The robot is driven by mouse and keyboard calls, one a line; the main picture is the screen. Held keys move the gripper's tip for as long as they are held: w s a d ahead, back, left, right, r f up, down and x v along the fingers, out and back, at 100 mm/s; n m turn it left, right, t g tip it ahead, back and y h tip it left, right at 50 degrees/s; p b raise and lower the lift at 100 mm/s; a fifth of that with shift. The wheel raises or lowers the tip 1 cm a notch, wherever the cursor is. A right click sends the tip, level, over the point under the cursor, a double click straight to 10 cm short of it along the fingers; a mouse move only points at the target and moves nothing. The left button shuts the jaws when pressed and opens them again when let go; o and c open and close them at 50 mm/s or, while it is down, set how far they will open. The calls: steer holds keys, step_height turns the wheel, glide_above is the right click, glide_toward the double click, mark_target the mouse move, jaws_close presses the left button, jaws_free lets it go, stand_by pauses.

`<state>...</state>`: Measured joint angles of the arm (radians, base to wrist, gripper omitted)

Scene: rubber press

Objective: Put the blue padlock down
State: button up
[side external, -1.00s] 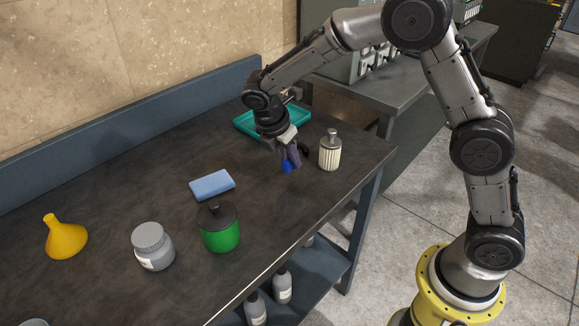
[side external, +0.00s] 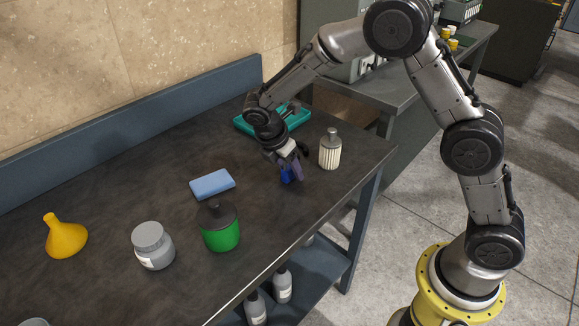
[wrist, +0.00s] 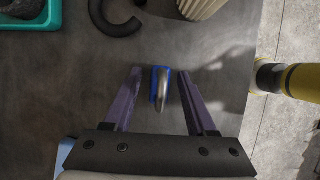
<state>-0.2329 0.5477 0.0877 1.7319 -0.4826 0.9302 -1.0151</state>
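The blue padlock (side external: 286,175) is low at the bench top, near its right end in the side view. In the wrist view the padlock (wrist: 155,84) shows from above, with its grey metal shackle facing the camera. My gripper (side external: 292,177) points down at it. In the wrist view the two purple fingers of my gripper (wrist: 160,72) stand apart on either side of the padlock, with a visible gap on each side. The padlock's underside and its contact with the bench are hidden.
A ribbed cream bottle (side external: 330,152) stands close by on the right. A dark curved object (wrist: 118,26) and a teal tray (side external: 240,122) lie beyond. A blue block (side external: 212,184), green jar (side external: 220,236), grey jar (side external: 152,247) and yellow funnel (side external: 66,238) stand leftward.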

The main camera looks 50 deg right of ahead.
steer(key=v, duration=1.2)
steer(key=s+d+r+m+t+y, duration=0.2)
steer(key=s+d+r+m, duration=0.3)
steer(key=s+r+m, duration=0.5)
steer(key=s+f+m+t+y, duration=0.1)
steer(key=s+m, duration=0.3)
steer(key=s, duration=0.4)
steer(key=s+d+f+m+t+y, duration=0.1)
steer(key=s+m, duration=0.3)
steer(key=s, duration=0.5)
steer(key=shift+s+d+f+t, duration=0.25)
steer(key=shift+s+f+t, duration=0.05)
steer(key=shift+f+t, duration=0.55)
